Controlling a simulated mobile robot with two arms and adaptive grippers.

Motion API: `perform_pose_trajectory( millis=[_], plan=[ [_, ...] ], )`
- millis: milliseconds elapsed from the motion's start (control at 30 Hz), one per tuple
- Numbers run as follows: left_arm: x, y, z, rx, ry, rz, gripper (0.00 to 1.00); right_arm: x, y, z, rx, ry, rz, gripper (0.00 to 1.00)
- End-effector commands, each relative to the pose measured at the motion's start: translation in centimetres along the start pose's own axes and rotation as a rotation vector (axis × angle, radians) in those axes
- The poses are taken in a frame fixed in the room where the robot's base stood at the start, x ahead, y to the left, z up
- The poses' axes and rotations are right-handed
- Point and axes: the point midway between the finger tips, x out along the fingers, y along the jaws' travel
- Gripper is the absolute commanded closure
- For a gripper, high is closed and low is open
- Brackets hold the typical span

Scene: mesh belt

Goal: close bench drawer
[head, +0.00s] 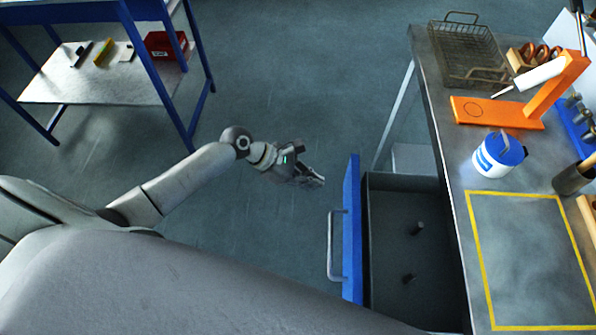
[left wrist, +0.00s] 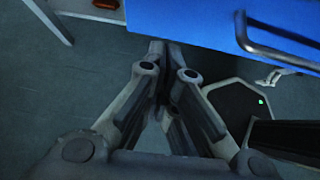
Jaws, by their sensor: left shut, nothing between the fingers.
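The bench drawer stands pulled out from the bench, with a blue front (head: 352,232), a pale bar handle (head: 331,246) and a dark grey inside. Two small dark cylindrical things (head: 417,228) are in it. My left gripper (head: 318,180) is shut and empty, a little to the left of the far end of the blue front and apart from it in the head view. In the left wrist view the blue front (left wrist: 190,22) fills the top, with its handle (left wrist: 265,45) at the upper right; the shut fingertips (left wrist: 160,48) show just below its lower edge. My right gripper does not show.
The bench top (head: 451,160) carries a wire basket (head: 462,55), an orange stand (head: 540,100), a white tub with a blue lid (head: 498,154) and a yellow-outlined square (head: 530,262). A blue-framed table (head: 90,95) stands at the upper left. The floor between is clear.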

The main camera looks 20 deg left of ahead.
Motion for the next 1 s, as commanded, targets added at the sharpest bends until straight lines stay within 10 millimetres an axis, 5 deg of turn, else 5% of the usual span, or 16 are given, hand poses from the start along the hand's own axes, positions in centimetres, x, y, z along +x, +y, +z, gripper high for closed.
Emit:
perform_pose_trajectory(
  millis=[100,333,1000],
  plan=[
    [2.5,0.0,0.1,-0.001,-0.002,-0.001,1.00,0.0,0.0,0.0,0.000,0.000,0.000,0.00],
    [4.5,0.0,2.3,0.001,0.001,0.001,1.00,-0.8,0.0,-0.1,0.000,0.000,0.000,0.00],
    [5.6,0.0,3.3,0.000,0.000,0.001,1.00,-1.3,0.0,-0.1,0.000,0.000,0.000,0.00]
  ],
)
